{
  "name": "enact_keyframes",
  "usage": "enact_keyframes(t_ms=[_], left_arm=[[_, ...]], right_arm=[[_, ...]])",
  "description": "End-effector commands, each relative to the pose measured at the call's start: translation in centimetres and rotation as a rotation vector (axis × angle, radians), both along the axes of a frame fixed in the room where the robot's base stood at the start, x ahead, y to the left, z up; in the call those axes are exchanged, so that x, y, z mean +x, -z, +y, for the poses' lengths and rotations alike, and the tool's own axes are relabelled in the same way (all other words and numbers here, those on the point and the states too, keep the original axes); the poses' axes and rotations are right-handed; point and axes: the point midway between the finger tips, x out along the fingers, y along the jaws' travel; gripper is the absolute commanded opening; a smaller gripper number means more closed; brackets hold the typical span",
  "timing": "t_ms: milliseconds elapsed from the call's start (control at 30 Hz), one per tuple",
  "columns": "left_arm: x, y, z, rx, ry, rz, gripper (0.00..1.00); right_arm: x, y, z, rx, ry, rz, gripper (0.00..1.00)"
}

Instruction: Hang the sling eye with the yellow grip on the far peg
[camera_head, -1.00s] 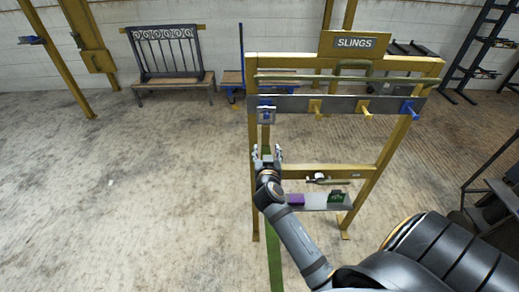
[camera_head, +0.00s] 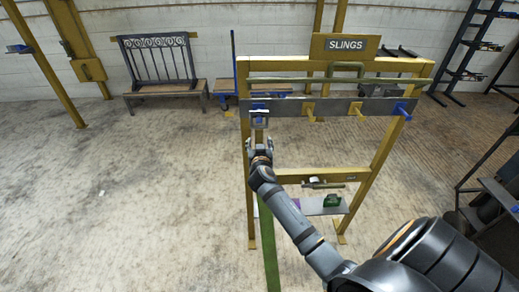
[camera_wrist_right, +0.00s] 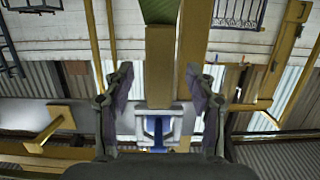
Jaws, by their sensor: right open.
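The sling's pale eye (camera_head: 259,117) is at the blue peg on the left end of the rack's bar. In the right wrist view the pale eye (camera_wrist_right: 158,125) has blue behind it. The yellow grip (camera_wrist_right: 160,65) joins it, followed by green webbing (camera_wrist_right: 158,10). The webbing (camera_head: 268,240) hangs down in the head view. My right gripper (camera_head: 259,147) is open just below the eye. In the wrist view its fingers (camera_wrist_right: 160,88) flank the grip with gaps on both sides. Another blue peg (camera_head: 404,111) at the bar's right end is empty. My left gripper is out of view.
Two yellow pegs (camera_head: 310,115) (camera_head: 357,112) stand between the blue ones. Below, a shelf (camera_head: 318,207) holds a green item (camera_head: 332,200) and a partly hidden purple one. The floor left of the rack is clear.

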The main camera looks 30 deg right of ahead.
Motion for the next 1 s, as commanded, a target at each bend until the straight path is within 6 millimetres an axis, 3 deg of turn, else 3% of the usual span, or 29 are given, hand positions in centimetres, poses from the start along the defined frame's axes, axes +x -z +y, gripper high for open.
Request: enact_keyframes(t_ms=[300,700,1000], left_arm=[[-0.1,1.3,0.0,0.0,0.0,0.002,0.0],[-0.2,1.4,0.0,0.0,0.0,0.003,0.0],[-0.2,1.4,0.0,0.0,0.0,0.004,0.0]], right_arm=[[1.8,0.5,-1.1,-0.002,0.001,0.0,0.57],[2.0,0.5,-1.3,-0.001,0.001,0.001,0.55],[2.0,0.5,-1.3,0.0,0.001,0.0,0.14]])
